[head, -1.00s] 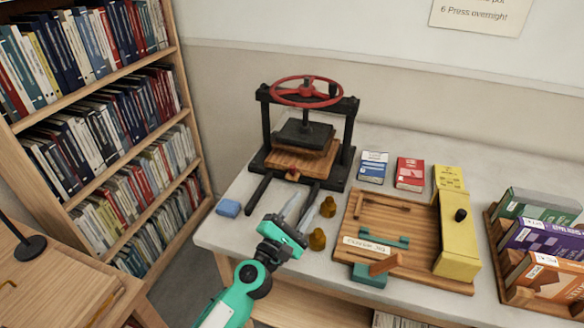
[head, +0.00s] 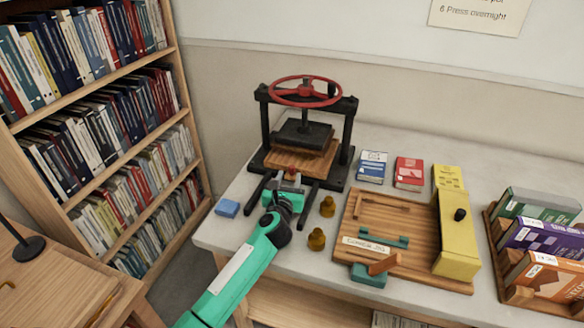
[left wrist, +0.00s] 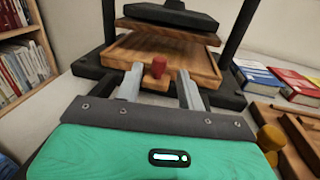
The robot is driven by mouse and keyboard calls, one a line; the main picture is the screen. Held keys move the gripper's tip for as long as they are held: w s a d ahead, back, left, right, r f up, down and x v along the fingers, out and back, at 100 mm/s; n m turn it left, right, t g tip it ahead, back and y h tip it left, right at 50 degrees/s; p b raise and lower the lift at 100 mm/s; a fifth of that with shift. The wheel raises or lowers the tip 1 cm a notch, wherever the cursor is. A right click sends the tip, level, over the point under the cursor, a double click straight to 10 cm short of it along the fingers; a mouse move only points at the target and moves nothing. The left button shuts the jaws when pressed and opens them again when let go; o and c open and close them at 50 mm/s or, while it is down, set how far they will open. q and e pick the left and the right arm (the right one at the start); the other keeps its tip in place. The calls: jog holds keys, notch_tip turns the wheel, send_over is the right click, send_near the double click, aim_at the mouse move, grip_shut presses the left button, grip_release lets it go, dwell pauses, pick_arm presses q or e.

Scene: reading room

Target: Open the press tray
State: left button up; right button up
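The black book press with a red handwheel (head: 306,92) stands on the table. Its wooden tray (head: 283,160) sits under the dark pressing plate (head: 303,134), back between the posts, with bare rails in front. A red knob (left wrist: 159,67) is on the tray's front edge. My left gripper (head: 290,180) is at the tray's front. In the left wrist view its two fingers are apart, one on each side of the knob, with gaps visible. Part of the knob and rails is hidden by the gripper in the head view. My right gripper is not in view.
A blue block (head: 228,208) lies left of the rails. Two brass weights (head: 316,239) stand to the right. A bookshelf (head: 196,150) is at the left.

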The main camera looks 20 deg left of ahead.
aim_at(291, 169)
pick_arm(q)
jog(key=w, duration=0.4)
jog(key=shift+w+a, duration=0.15)
jog(key=shift+a, duration=0.1)
jog(key=shift+w+a, duration=0.1)
jog(key=shift+w, duration=0.7)
grip_shut()
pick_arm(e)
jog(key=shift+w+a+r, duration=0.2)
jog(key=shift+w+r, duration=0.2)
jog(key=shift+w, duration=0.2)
